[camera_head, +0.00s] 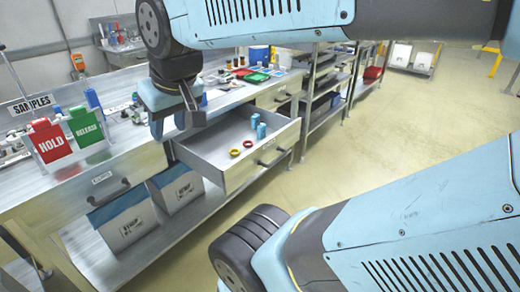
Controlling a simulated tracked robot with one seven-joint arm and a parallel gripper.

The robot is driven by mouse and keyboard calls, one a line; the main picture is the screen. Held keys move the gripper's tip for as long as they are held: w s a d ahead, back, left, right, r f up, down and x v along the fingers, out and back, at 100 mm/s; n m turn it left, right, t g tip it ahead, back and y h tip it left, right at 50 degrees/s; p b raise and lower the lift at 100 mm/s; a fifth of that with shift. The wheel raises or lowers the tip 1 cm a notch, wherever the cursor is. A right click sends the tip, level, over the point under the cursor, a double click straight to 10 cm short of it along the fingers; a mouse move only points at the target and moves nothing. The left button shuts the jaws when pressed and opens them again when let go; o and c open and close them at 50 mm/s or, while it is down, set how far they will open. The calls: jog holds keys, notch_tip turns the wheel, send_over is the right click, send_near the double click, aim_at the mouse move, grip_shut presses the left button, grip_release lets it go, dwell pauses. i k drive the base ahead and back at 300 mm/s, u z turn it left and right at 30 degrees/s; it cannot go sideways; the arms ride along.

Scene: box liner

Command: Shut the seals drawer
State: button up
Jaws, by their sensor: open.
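The open drawer (219,161) is pulled out from the front of the metal bench. Inside it lie two blue blocks or bottles, a yellow ring and a red ring. Its front panel carries a dark handle (271,157). I cannot read a label on it. My gripper (172,121) hangs over the bench edge at the drawer's back left, its fingers apart and empty. It appears above the drawer and apart from the handle. The arm hides part of the bench behind it.
A shut drawer with a dark handle (108,193) is at the left. HOLD (49,141) and RELEASE (86,126) signs stand on the bench (30,190). White-and-blue boxes (126,220) sit on the lower shelf. The floor (350,140) right of the drawer is clear.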

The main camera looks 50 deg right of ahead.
aim_at(206, 151)
jog(key=z, duration=1.35)
jog(key=i, duration=1)
jog(key=z, duration=0.05)
jog(key=k, duration=1.25)
jog(key=u, duration=0.5)
jog(key=i, duration=0.9)
jog(key=z, duration=0.25)
